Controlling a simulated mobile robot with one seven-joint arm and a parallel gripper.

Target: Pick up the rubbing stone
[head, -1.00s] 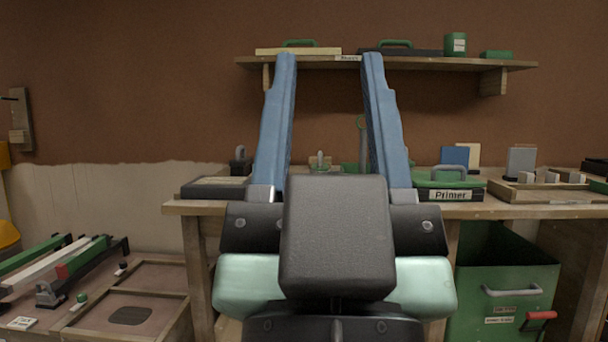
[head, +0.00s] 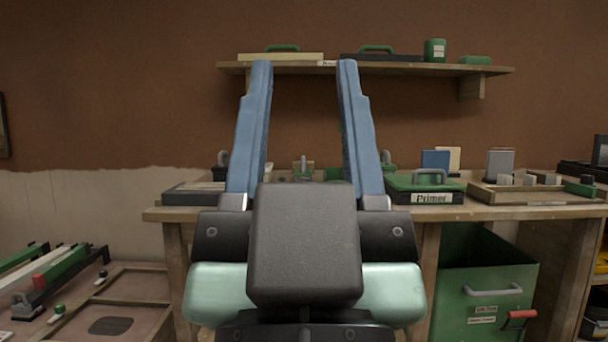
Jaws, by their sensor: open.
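My gripper (head: 304,66) is raised in front of the workbench, its two blue fingers upright and wide apart with nothing between them. I cannot tell for sure which object is the rubbing stone. A grey upright block (head: 500,163) stands at the back of the wooden tray on the right of the bench. Smaller pale grey blocks (head: 528,180) sit in the same tray. Small handled objects, one with a grey knob (head: 303,165), are partly seen between the fingers at bench height. My gripper hides part of the bench middle.
The workbench (head: 160,214) carries a green Primer case (head: 424,190) and a dark flat case (head: 190,195). A wall shelf (head: 400,68) with green-handled tools hangs behind my fingertips. A green bin (head: 486,298) stands under the bench. A low tray table (head: 130,310) is at left.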

